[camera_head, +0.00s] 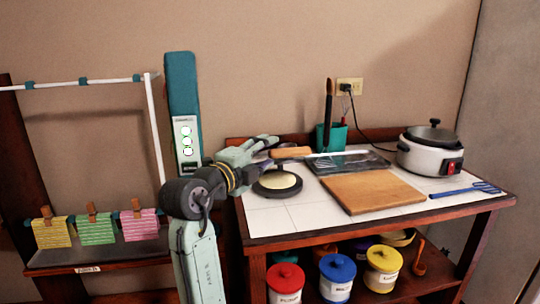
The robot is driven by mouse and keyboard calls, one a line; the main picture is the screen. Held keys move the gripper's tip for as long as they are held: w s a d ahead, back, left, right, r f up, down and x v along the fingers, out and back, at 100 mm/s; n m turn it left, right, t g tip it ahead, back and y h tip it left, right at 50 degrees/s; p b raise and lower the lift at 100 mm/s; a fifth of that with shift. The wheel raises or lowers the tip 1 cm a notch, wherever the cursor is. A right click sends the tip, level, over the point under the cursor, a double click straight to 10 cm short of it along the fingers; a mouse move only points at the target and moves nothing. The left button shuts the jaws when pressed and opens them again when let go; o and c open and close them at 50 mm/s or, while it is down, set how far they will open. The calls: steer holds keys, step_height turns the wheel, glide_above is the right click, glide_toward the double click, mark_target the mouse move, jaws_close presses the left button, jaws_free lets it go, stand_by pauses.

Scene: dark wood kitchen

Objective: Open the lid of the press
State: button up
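The press appears to be the dark round plate (292,190) on the left part of the counter, with a pale yellow disc (278,180) on it. My gripper (270,146) is just behind and above the plate, on its left side. A light wooden handle (292,152) lies level beside the fingertips, on their right. I cannot tell whether the fingers touch the handle or how far apart they are. My arm and gripper hide part of the press's back, and the lid's position is unclear.
A wooden board (371,192) and a dark tray (348,163) lie on the white-tiled counter (285,220). A green utensil holder (331,137), white cooker (430,157) and blue tool (465,189) stand or lie farther right. A drying rack (83,83) is at left.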

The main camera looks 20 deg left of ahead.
steer(key=s+a+r, duration=0.1)
steer(key=s+r, duration=0.1)
steer(key=s, duration=0.5)
steer(key=shift+a+b, duration=0.35)
steer(key=shift+b, duration=0.35)
stand_by(0.6)
